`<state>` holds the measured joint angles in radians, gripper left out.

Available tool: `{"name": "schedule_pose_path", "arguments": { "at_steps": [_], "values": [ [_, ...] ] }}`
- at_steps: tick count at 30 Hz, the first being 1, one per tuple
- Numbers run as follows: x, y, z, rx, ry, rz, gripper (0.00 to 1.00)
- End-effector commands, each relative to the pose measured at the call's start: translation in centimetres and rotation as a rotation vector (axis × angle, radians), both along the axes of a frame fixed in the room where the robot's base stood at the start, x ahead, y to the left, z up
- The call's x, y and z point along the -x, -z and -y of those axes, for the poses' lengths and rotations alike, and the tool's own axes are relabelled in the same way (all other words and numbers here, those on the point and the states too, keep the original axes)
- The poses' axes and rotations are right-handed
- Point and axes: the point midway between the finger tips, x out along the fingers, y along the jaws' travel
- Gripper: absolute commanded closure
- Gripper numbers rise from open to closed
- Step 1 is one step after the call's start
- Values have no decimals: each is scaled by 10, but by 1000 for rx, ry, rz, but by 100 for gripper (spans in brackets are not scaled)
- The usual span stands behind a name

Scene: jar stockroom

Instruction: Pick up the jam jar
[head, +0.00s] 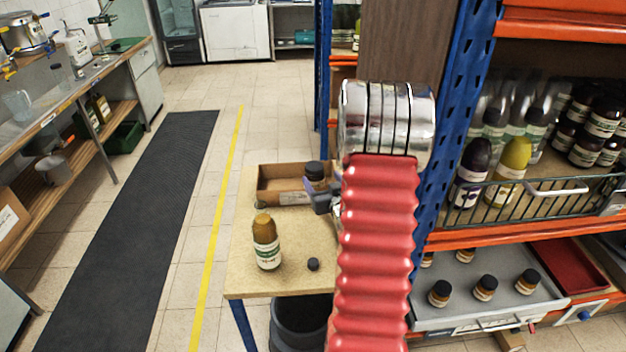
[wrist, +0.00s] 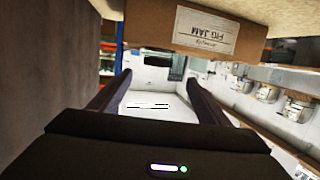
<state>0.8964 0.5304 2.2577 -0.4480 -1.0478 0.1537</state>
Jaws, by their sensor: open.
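The box (wrist: 260,14) fills the top of that view, with an upside-down label reading FIG JAM. The jar does not show there.
A tan bottle (head: 266,243) and a small dark-capped item (head: 313,264) stand on the table (head: 284,284). A dark bin (head: 298,322) sits below. Shelving with a blue upright (head: 450,120) stands close on the right. The floor left of the table is clear.

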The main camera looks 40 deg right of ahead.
Motion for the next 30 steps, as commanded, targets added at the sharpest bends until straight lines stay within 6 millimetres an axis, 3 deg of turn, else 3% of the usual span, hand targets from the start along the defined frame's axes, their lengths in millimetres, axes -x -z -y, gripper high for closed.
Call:
{"name": "schedule_pose_path", "arguments": {
  "at_steps": [12, 25, 30],
  "values": [
    [-48, 12, 27, 0, 0, 0, 30],
    [-52, 13, 29, 0, 0, 0, 30],
    [-63, 17, 37, 0, 0, -1, 30]
  ]
}}
